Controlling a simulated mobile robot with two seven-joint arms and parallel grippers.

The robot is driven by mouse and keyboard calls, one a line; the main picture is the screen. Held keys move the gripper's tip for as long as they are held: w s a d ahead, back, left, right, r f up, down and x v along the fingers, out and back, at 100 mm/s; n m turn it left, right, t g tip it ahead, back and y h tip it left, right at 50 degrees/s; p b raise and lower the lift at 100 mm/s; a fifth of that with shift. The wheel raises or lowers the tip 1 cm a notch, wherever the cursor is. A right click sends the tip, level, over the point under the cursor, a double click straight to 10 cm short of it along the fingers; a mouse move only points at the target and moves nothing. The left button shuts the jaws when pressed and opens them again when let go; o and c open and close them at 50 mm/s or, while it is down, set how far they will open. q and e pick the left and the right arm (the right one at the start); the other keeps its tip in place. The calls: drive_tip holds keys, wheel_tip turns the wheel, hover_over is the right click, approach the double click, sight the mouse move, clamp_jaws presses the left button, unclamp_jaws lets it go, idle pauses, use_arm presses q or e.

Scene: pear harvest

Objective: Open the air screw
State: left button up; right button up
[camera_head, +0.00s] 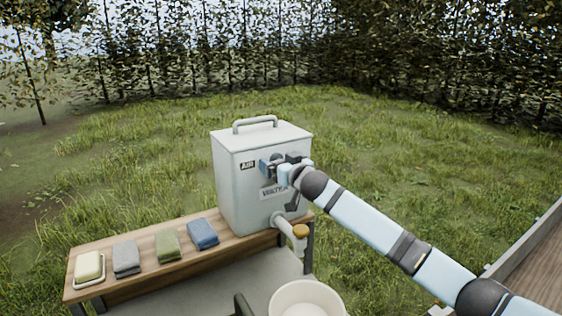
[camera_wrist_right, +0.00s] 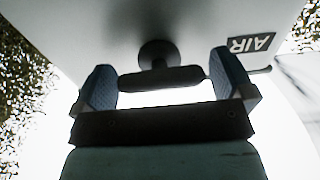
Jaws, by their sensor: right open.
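A pale grey water tank (camera_head: 238,190) with a top handle stands on the bench. Its front carries an AIR label (camera_head: 247,166), which shows upside down in the right wrist view (camera_wrist_right: 250,44). The air screw (camera_wrist_right: 160,78), a dark round stem with a flat crossbar, sticks out of the tank beside that label. My right gripper (camera_head: 278,162) is at the tank front and largely hides the screw in the head view. In the right wrist view its blue-padded fingers (camera_wrist_right: 164,82) are open, one on each side of the crossbar. I cannot tell whether they touch it. My left gripper is not in view.
The wooden bench (camera_head: 190,262) holds soap in a dish (camera_head: 89,267) and grey, green and blue folded cloths (camera_head: 168,245). A tap (camera_head: 296,231) with an orange-brown cap juts from the tank's lower front above a white bowl (camera_head: 305,290). Grass lies behind; a wooden edge is at right.

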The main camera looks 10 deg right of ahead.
drive_tip(key=c, duration=0.7)
drive_tip(key=shift+c, duration=0.2)
